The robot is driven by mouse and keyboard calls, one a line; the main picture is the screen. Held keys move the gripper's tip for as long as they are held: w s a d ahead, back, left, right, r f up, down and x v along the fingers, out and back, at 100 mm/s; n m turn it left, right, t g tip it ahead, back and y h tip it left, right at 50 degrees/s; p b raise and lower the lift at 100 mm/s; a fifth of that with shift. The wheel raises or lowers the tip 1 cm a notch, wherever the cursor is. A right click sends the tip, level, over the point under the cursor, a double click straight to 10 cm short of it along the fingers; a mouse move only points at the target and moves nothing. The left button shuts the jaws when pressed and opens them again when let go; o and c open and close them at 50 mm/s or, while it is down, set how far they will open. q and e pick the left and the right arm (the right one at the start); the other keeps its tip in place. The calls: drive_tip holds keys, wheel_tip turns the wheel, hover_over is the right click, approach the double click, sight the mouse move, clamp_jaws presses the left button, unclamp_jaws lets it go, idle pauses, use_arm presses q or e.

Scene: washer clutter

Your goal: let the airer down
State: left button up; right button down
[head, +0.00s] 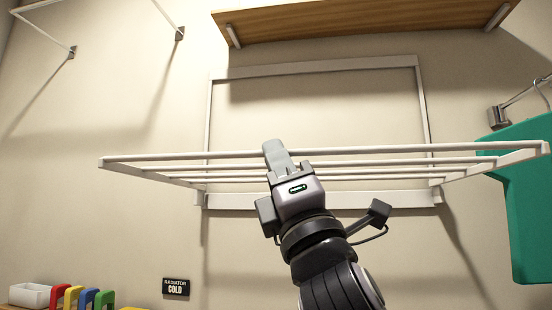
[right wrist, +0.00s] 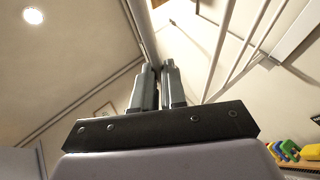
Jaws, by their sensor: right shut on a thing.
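The airer (head: 400,150) is a white wall-mounted rack with several parallel rails. In the right wrist view the fingers (right wrist: 158,72) are closed around the rail (right wrist: 141,25), and other rails (right wrist: 235,45) run off to the right. The gripper hides a short stretch of the rails behind it. My left gripper is not in view.
A wooden shelf (head: 360,20) is above the frame. A green garment (head: 530,200) hangs close to the airer's right end. A white bin (head: 30,295), coloured items (head: 75,297) and a "RADIATOR COLD" sign (head: 176,288) are at lower left. Another white rail (head: 110,5) is at upper left.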

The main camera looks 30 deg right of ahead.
drive_tip(key=c, duration=1.2)
unclamp_jaws()
drive_tip(key=shift+w+d+f, duration=0.3)
drive_tip(key=shift+w+f, duration=0.1)
drive_tip(key=shift+f, duration=0.15)
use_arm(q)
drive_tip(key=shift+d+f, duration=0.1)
use_arm(e)
drive_tip(key=shift+s+r, duration=0.1)
